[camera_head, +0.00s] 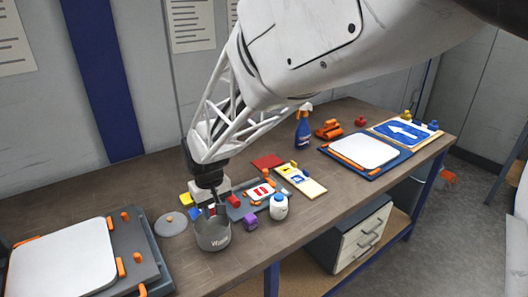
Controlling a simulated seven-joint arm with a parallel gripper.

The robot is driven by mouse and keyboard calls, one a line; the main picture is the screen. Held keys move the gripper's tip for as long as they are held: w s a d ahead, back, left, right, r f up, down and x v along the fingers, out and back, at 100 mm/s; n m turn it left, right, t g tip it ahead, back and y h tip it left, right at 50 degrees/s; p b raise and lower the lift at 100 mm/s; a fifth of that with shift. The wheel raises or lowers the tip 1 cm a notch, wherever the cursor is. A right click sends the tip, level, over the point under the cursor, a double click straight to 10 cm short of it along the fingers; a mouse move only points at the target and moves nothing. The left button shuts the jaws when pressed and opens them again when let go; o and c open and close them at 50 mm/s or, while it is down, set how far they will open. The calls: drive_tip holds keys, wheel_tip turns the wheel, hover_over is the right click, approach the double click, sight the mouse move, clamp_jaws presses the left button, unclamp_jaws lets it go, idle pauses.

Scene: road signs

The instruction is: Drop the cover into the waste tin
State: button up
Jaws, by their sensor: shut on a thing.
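The waste tin (212,236) is a grey, open-topped round tin with "Waste" lettering. It stands upright on the workbench at the lower middle. My gripper (212,205) points down at the tin's mouth, close above its rim. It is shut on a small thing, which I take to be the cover. The cover is too small and too hidden by the dark fingers to make out its shape. I cannot tell whether it reaches below the rim. The inside of the tin is mostly hidden.
A grey round lid (171,225) lies left of the tin. White panels lie on blue-grey trays, left (150,262) and right (335,158). A blue spray bottle (303,132) stands behind.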

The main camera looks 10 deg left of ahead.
drive_tip(key=shift+f, duration=2.25)
drive_tip(key=o, duration=1.6)
drive_tip(key=shift+o, duration=0.2)
drive_tip(key=shift+r, duration=5)
